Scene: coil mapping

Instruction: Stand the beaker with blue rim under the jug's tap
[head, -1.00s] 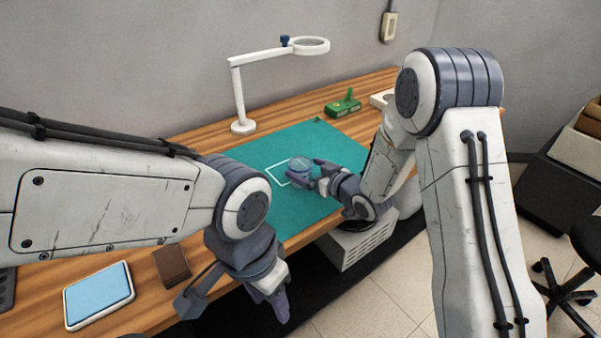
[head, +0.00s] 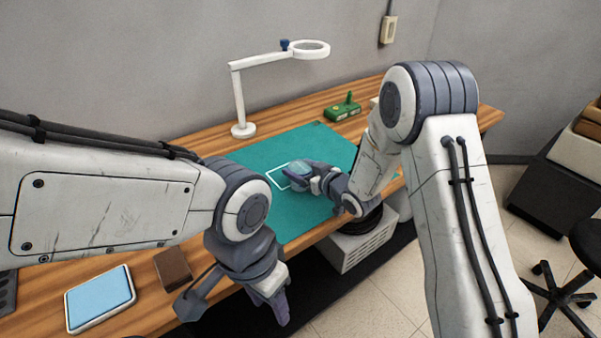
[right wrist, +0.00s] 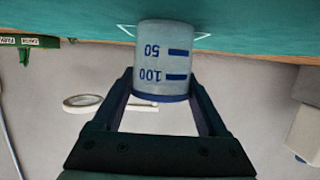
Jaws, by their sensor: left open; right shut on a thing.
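The clear beaker with the blue rim (right wrist: 163,62) fills the middle of the right wrist view, with blue 50 and 100 marks. That view is upside down, so the beaker is upright, rim up. My right gripper (right wrist: 161,98) is shut on it near the rim. In the head view the beaker (head: 298,167) is small, at or just above the mat by a white outline; I cannot tell whether it touches. My left gripper (head: 232,304) is open and empty at the table's front edge. I cannot make out the jug or its tap.
A green mat (head: 262,157) covers the table's middle. A white magnifier lamp (head: 240,100) and a green device (head: 343,108) stand behind. A blue-topped pad (head: 100,298) and a brown block (head: 173,268) lie at the near left. A white vented box (head: 362,245) is below the front edge.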

